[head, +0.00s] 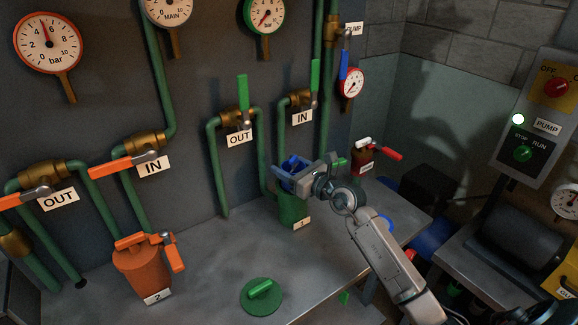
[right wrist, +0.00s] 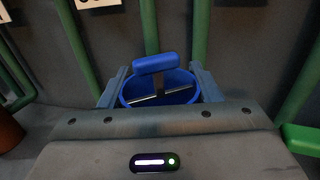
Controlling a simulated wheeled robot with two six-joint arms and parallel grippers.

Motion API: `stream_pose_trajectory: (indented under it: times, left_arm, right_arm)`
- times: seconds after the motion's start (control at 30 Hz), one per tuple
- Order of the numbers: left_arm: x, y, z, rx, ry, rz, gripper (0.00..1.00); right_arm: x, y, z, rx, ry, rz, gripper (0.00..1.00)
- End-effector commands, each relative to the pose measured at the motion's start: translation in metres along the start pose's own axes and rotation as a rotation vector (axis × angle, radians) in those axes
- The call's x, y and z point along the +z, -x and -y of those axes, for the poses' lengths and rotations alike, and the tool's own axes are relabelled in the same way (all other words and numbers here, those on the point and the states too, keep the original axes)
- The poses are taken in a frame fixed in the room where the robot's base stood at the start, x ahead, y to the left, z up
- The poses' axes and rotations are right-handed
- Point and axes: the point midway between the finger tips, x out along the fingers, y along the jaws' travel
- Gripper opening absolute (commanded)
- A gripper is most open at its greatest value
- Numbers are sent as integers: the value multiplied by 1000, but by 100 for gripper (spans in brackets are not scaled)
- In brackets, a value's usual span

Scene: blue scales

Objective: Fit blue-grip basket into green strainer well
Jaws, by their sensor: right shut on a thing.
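The green strainer (head: 291,210), tagged 1, stands on the grey bench against the pipe wall. My right gripper (head: 291,176) is directly over its mouth and shut on the blue-grip basket (head: 294,162). In the right wrist view the basket shows its blue bar grip (right wrist: 156,64) and blue round rim (right wrist: 128,96), between my two fingers (right wrist: 160,90). The gripper hides the well's mouth, so I cannot tell how far the basket is inside it. My left gripper is not in view.
A green lid (head: 261,297) with a bar handle lies on the bench (head: 210,270) front. An orange strainer (head: 142,270), tagged 2, stands at left. Green pipes with valve levers rise behind. A red vessel (head: 361,163) stands behind my right arm. The bench between the strainers is clear.

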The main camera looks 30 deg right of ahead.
Motion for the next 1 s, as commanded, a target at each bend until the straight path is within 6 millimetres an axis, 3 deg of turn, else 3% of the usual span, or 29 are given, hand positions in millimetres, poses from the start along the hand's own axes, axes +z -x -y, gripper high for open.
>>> stream_pose_trajectory:
  times: [0.27, 0.3, 0.4, 0.77, 1.0]
  left_arm:
    - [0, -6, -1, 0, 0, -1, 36]
    - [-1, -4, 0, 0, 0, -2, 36]
    - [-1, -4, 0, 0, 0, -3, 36]
    - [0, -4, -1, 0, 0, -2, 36]
    - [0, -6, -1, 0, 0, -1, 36]
  right_arm:
    - [-8, 0, 0, 0, 0, 0, 33]
    - [-7, 0, 0, 0, 0, 0, 65]
    - [-7, 0, 0, 0, -1, -1, 83]
    - [-9, 5, 0, -1, 1, -4, 83]
    - [-10, 43, 1, -1, 6, -7, 83]
